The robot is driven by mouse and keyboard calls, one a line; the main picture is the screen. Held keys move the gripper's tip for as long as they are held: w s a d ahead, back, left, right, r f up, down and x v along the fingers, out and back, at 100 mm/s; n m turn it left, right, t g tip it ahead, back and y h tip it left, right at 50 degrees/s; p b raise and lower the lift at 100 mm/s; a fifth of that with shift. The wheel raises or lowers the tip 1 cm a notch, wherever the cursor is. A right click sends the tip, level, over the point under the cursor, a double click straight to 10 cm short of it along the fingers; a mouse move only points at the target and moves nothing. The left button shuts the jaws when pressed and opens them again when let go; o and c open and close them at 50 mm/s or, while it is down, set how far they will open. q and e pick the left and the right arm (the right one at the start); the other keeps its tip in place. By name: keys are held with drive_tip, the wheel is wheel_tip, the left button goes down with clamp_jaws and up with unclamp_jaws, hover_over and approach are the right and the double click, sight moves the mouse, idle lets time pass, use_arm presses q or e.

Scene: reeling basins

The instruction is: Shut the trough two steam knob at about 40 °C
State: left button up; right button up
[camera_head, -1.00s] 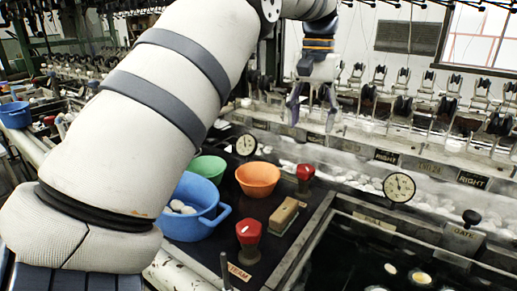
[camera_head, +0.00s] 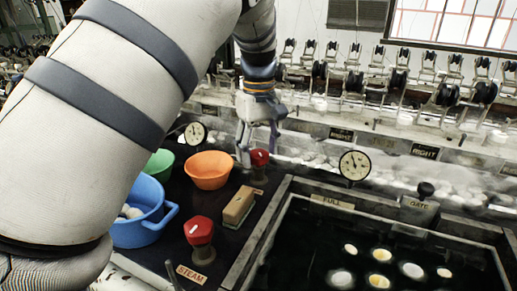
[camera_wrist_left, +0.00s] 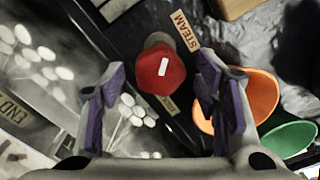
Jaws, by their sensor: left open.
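A second red knob (camera_head: 199,231) with a STEAM label stands nearer. Two round dials, one left (camera_head: 195,133) and one right (camera_head: 354,165), are too small to read. My right gripper is out of view.
The orange bowl (camera_head: 208,168), green bowl (camera_head: 158,164), blue pot (camera_head: 137,231) and wooden block (camera_head: 238,206) stand near the knobs. A dark basin (camera_head: 320,244) with several pale cocoons lies at right. A gate handle (camera_head: 425,190) stands at its back edge.

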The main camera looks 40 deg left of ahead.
use_arm(q)
drive_tip(key=c, duration=1.1)
drive_tip(key=shift+c, duration=0.2)
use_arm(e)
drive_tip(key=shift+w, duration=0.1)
use_arm(q)
drive_tip(key=shift+r+m+p, duration=0.15)
drive_tip(key=shift+m+p, duration=0.2)
drive_tip(key=shift+m, duration=1.25)
drive_tip(key=shift+m+p, duration=0.35)
drive_tip(key=shift+m, duration=0.45)
drive_tip(key=shift+f+m, duration=0.2)
drive_tip(key=shift+m, duration=1.6)
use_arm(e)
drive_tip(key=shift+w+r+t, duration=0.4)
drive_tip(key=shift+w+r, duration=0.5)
